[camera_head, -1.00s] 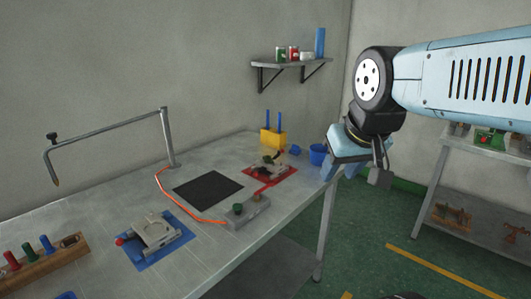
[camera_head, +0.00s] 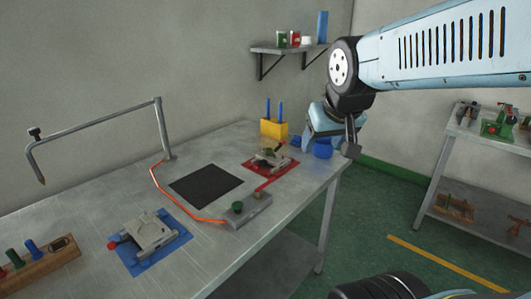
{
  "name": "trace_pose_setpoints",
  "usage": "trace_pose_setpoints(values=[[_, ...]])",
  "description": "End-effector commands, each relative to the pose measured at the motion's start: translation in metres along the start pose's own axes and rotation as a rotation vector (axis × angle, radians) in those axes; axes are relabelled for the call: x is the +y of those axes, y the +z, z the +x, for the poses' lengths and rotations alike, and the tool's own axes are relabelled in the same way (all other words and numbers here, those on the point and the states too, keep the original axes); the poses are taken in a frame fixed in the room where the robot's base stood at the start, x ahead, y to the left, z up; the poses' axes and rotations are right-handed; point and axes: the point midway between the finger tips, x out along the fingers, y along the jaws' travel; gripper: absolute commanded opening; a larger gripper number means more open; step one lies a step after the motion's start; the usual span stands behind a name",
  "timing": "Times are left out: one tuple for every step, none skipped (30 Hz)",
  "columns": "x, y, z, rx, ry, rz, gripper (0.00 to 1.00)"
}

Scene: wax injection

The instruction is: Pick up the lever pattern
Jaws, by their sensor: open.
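I cannot make out for sure which item is the lever pattern. A second grey die (camera_head: 151,232) with a red knob lies on a blue mat (camera_head: 178,244) at the front. My gripper (camera_head: 350,147) is above the bench's right end, to the right of the red mat and apart from it. It is open, and I see nothing in it; its fingers are small and partly hidden.
A dark pad (camera_head: 205,185) and a control box (camera_head: 245,209) with an orange cable lie mid-bench. A bent pipe arm (camera_head: 105,119) rises at the back left. A shelf (camera_head: 290,48) hangs above.

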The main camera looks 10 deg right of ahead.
Motion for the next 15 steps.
trace_pose_setpoints(values=[[0.003,-0.013,0.015,0.015,0.011,-0.002,0.63],[0.005,-0.021,0.022,0.030,0.017,-0.005,0.63],[0.007,-0.031,0.032,0.052,0.024,-0.009,0.63],[0.009,-0.038,0.040,0.066,0.029,-0.013,0.63],[0.011,-0.045,0.048,0.081,0.033,-0.017,0.63],[0.012,-0.055,0.058,0.102,0.037,-0.022,0.63],[0.014,-0.062,0.066,0.118,0.040,-0.027,0.63],[0.015,-0.068,0.074,0.133,0.042,-0.031,0.63],[0.016,-0.077,0.084,0.154,0.045,-0.037,0.63],[0.017,-0.083,0.092,0.169,0.046,-0.042,0.63],[0.018,-0.089,0.100,0.183,0.046,-0.047,0.63],[0.019,-0.097,0.111,0.204,0.046,-0.055,0.63],[0.019,-0.103,0.119,0.220,0.044,-0.060,0.63],[0.019,-0.108,0.127,0.235,0.042,-0.065,0.63],[0.020,-0.114,0.138,0.254,0.039,-0.072,0.63]])
